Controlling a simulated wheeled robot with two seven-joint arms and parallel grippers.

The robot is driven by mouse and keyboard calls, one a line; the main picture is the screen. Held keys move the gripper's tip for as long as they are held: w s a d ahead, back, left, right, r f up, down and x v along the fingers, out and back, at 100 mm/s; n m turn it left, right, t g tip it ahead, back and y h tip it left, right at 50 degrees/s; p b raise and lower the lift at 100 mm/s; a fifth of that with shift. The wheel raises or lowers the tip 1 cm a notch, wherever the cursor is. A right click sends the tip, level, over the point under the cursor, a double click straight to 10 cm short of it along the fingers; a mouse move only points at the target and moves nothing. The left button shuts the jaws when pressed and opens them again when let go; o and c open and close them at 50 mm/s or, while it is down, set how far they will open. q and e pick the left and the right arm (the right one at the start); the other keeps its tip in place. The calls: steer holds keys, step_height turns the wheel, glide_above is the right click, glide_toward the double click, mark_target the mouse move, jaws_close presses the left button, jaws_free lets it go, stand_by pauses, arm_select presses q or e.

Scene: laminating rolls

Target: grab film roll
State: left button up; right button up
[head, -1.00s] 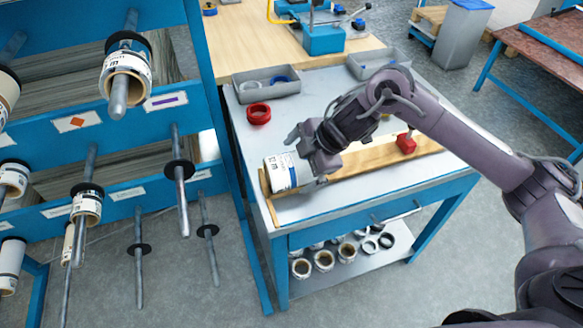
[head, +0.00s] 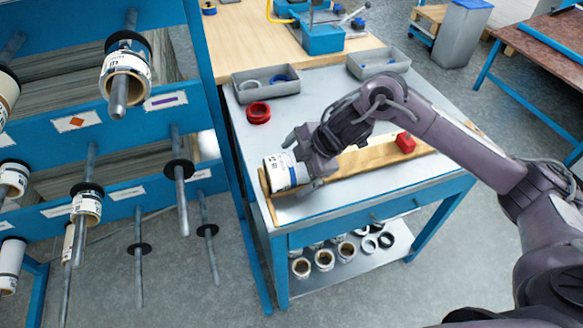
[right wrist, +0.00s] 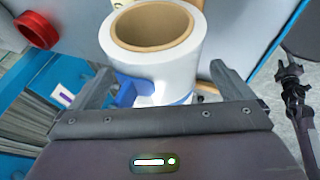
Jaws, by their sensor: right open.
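A white film roll with a brown cardboard core (head: 281,171) lies at the left end of the wooden board on the metal-topped cart. My right gripper (head: 300,166) is at the roll in the head view. In the right wrist view its two fingers (right wrist: 160,88) are open, one on each side of the roll, with visible gaps. My left gripper is not in view.
A red tape ring (head: 258,113) and grey trays (head: 266,92) are on the cart top behind the roll. A red block (head: 405,143) is on the wooden board (head: 375,158). A blue rack (head: 62,125) with pegs stands left.

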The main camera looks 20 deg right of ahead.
steer(key=c, duration=1.3)
